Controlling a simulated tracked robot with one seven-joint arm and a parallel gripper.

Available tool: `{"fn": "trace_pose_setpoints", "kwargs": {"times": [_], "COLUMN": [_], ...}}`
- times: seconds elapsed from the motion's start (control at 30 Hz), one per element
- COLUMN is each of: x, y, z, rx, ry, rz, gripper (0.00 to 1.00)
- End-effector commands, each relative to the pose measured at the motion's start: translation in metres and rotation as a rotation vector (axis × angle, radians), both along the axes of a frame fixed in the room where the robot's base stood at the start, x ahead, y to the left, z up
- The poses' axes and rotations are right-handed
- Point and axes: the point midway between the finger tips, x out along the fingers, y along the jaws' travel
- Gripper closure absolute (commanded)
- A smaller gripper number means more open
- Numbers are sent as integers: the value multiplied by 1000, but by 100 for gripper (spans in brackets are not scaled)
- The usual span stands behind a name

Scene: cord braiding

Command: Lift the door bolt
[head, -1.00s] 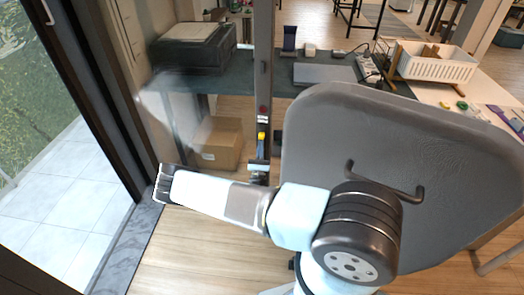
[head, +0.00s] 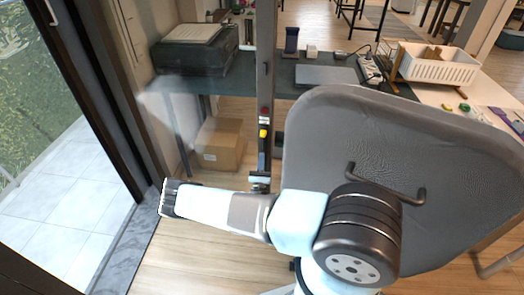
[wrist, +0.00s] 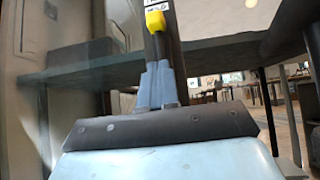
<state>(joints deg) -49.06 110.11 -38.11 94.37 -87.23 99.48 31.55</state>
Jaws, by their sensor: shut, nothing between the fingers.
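The door bolt (head: 263,140) is a dark upright piece with a yellow tab, low on the narrow post of the glass door in the head view. Its yellow tab (wrist: 155,20) and dark shaft also show at the top of the wrist view. My gripper (wrist: 157,68) has blue-grey fingers pressed together, with nothing between them. The fingertips are just below the yellow tab, in front of the dark shaft; I cannot tell whether they touch it.
A large grey panel with a handle (head: 410,165) fills the right. Behind the glass are a cardboard box (head: 220,146), a dark table (head: 245,90) and a printer (head: 194,52). A white basket (head: 438,65) stands at the back right. Pale tiles lie outside at left.

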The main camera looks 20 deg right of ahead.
Motion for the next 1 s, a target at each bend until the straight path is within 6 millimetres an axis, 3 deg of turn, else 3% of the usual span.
{"fn": "trace_pose_setpoints", "kwargs": {"times": [0.2,0.4,1.0], "x": [-26,-40,-43], "y": [11,17,18], "z": [-29,-43,-47], "rx": [0,0,0], "ry": [2,1,0], "rz": [2,1,0], "gripper": [100,100,100]}}
